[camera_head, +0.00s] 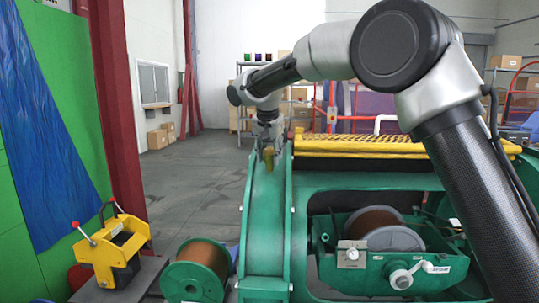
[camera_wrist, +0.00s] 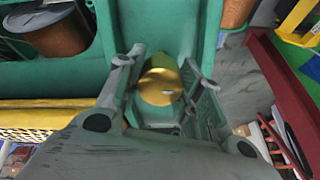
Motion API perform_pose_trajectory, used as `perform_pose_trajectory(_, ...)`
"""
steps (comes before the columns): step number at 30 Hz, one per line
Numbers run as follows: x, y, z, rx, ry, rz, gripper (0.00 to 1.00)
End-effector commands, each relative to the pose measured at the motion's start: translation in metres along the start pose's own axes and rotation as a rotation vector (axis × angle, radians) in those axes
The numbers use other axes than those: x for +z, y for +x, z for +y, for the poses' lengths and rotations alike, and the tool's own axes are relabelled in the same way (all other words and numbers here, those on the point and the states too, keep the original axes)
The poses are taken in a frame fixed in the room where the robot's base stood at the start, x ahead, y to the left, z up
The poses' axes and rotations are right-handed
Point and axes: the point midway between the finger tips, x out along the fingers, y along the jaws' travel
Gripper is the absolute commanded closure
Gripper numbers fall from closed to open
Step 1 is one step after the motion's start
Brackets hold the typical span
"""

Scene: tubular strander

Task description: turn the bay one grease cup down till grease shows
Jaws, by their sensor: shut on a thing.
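The grease cup (camera_wrist: 160,86) is a rounded brass-yellow cap on the green machine frame (camera_wrist: 155,25) in the wrist view. In the head view the cup (camera_head: 268,158) shows as a small yellow piece at the top of the curved green frame. My gripper (camera_wrist: 166,82) has one finger on each side of the cup and is shut on it. In the head view my gripper (camera_head: 268,153) reaches down to the frame's top from above. The cup's base is partly hidden, and I cannot make out any grease.
A yellow grated walkway (camera_head: 360,145) lies right of the frame. A wire spool (camera_head: 385,232) sits in the green bay, and another spool (camera_head: 197,270) stands on the floor. A yellow tool unit (camera_head: 115,248) stands at left. A red post (camera_head: 112,95) rises behind it.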

Motion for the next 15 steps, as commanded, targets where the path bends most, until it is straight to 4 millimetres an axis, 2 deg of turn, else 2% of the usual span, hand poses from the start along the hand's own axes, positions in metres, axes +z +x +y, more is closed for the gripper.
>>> perform_pose_trajectory(15, -0.0002, -0.0006, -0.0003, 0.0, 0.11, 0.001, 0.88)
